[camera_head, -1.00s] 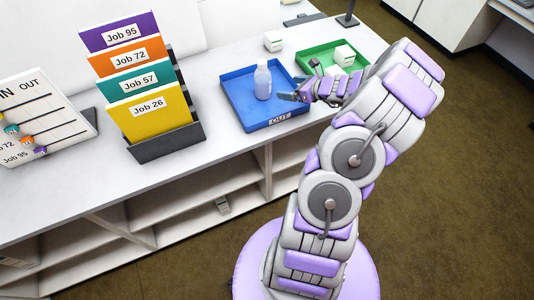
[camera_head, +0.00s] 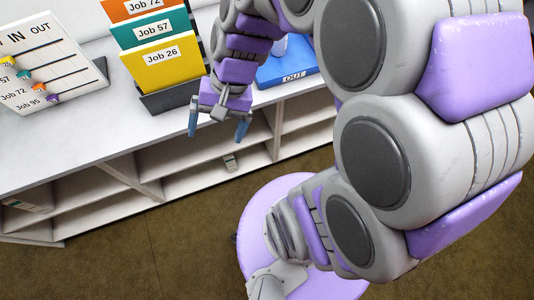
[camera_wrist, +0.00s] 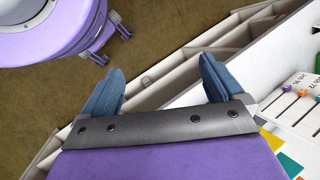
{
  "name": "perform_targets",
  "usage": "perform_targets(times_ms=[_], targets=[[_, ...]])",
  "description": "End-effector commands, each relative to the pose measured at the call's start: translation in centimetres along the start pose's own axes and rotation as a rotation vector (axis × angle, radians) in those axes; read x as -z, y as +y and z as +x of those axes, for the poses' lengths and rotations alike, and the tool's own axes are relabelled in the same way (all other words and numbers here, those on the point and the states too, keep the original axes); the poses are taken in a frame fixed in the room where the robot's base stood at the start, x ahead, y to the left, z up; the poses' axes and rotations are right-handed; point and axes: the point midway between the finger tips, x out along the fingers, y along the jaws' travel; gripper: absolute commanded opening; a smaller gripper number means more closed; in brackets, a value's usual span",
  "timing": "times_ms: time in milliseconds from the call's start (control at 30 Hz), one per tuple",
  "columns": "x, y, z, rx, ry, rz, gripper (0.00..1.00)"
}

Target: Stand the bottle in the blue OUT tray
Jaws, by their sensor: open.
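The blue OUT tray (camera_head: 302,72) is on the counter, mostly hidden behind my arm in the head view; its front wall with the OUT label shows. A small pale part of the bottle (camera_head: 280,46) shows above the tray wall beside my arm; the rest is hidden, so its full pose cannot be told now. My gripper (camera_head: 218,132) is open and empty, pointing down in front of the counter edge, left of the tray. In the wrist view my gripper's blue fingers (camera_wrist: 160,88) are spread with nothing between them.
The folder rack (camera_head: 180,98) with Job folders stands on the counter left of the tray. A white IN/OUT board (camera_head: 50,62) is farther left. Open shelves (camera_head: 150,185) run below the counter. The counter front between board and rack is clear.

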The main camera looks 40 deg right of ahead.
Motion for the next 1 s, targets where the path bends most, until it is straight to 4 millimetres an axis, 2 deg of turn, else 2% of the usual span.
perform_targets(times_ms=[33,100,200,400,533,1000], targets=[[-1.8,0.9,0.0,-0.066,0.008,-0.083,0.94],[-3.9,2.6,-0.1,-0.159,0.018,-0.19,0.94],[-6.0,5.1,-0.5,-0.277,0.027,-0.318,0.94],[-8.0,8.9,-1.5,-0.429,0.038,-0.465,0.94],[-8.4,9.6,-1.8,-0.462,0.042,-0.496,0.94],[-8.2,9.8,-1.2,-0.464,0.04,-0.496,0.94]])
